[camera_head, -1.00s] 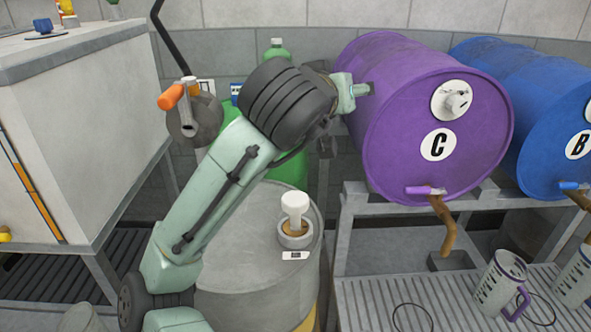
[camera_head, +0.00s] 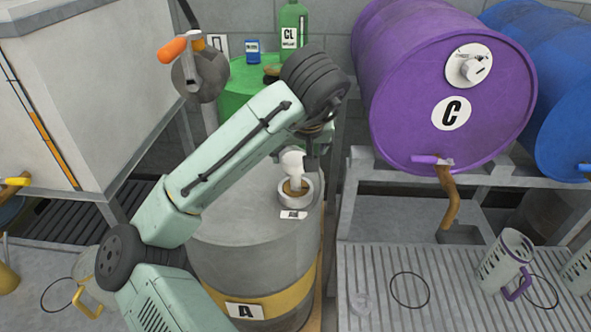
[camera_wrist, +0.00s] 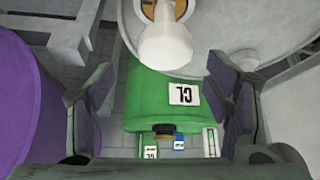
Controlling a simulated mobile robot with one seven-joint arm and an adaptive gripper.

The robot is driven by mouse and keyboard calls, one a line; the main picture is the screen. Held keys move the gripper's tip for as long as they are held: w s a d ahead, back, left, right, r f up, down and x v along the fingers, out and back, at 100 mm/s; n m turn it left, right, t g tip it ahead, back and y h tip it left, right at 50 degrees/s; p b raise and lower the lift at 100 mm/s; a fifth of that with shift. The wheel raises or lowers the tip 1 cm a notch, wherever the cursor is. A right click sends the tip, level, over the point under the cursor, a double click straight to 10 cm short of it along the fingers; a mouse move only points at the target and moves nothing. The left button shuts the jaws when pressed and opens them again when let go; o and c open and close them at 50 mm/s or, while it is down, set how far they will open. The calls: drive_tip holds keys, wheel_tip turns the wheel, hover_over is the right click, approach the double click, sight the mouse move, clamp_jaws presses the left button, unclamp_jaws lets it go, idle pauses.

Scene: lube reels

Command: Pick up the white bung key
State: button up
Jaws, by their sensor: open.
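The white bung key (camera_head: 293,163) stands upright in a round grey holder (camera_head: 296,197) on top of the grey drum marked A (camera_head: 228,214). My gripper (camera_head: 312,150) is just behind and to the right of the key's head, partly hidden by my arm. In the wrist view the key (camera_wrist: 165,47) shows at the top, large and pale. My gripper (camera_wrist: 160,105) spreads its two dark fingers left and right there, open with nothing between the tips. The key lies beyond the finger gap, and I cannot tell whether anything touches it.
The purple drum C (camera_head: 420,80) lies on a rack to the right, close to my gripper. A green drum (camera_head: 245,85) with a green bottle (camera_head: 293,25) stands behind. A white tank (camera_head: 90,90) is at left. Jugs (camera_head: 507,262) stand on the grating at lower right.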

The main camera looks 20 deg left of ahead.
sight(296, 159)
drive_tip(key=x, duration=0.2)
drive_tip(key=p+x, duration=0.1)
drive_tip(key=x, duration=0.2)
drive_tip(key=shift+s+a+f, duration=0.2)
drive_tip(key=shift+s+f, duration=0.05)
drive_tip(key=shift+s, duration=0.1)
drive_tip(key=shift+c, duration=0.2)
drive_tip(key=c, duration=1.3)
drive_tip(key=shift+r, duration=0.15)
drive_tip(key=shift+r, duration=0.6)
wheel_tip(296, 159, up, 2)
drive_tip(key=shift+s+r+b, duration=0.1)
drive_tip(key=shift+s+b, duration=0.1)
drive_tip(key=shift+b, duration=0.45)
drive_tip(key=s, duration=0.5)
drive_tip(key=s+a+r+b, duration=0.1)
drive_tip(key=s, duration=0.4)
drive_tip(key=s+b, duration=0.1)
drive_tip(key=s, duration=0.4)
drive_tip(key=shift+s+a+r, duration=0.2)
drive_tip(key=shift+s+a, duration=0.1)
drive_tip(key=shift+a, duration=0.1)
